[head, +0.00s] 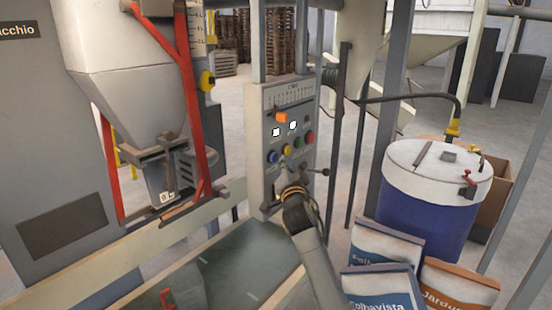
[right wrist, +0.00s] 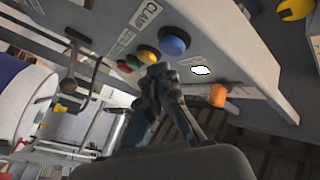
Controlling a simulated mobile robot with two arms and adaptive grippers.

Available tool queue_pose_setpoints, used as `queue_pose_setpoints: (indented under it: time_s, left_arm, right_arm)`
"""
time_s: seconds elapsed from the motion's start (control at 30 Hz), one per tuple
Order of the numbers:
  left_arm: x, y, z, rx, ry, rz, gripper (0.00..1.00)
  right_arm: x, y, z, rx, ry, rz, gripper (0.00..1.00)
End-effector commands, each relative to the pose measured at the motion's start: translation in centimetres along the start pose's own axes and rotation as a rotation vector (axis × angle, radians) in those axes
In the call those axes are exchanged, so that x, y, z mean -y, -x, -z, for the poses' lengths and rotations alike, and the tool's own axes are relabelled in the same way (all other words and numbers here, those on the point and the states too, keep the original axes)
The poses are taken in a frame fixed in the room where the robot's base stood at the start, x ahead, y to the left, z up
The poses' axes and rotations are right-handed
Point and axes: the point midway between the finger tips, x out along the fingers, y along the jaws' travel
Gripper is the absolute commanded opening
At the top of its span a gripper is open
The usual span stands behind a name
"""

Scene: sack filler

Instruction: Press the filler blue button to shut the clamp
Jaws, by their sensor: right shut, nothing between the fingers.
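The control panel (head: 283,120) stands in the middle of the head view. Its blue button (head: 272,157) is lowest left in a slanting row with yellow, green and red buttons. My right gripper (head: 294,178) is in front of the lower panel, just below the row. In the right wrist view the shut, empty fingertips (right wrist: 158,70) appear just below the blue button (right wrist: 173,41) and the yellow button (right wrist: 147,54). I cannot tell whether they touch anything. The clamp (head: 165,165) is under the hopper spout; its state is unclear. My left gripper is out of view.
A black-knobbed lever (head: 324,172) sticks out from the panel's right side. An orange switch (head: 281,117) and two white lit squares are above the buttons. A blue drum (head: 425,210) and several filled sacks (head: 385,245) stand at right.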

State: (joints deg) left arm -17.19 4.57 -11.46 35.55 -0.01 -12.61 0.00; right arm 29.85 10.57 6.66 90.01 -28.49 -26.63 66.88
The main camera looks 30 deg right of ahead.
Motion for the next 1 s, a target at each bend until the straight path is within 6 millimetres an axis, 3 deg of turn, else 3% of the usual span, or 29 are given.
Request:
queue_pose_setpoints:
  time_s: [0.63, 1.0]
  left_arm:
    - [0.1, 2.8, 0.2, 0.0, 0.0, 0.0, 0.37]
    - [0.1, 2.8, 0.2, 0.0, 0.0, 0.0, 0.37]
  right_arm:
    - [-2.7, 3.8, 2.9, 0.0, 0.001, -0.001, 0.0]
    - [-3.0, 4.2, 3.0, 0.0, 0.0, 0.0, 0.0]
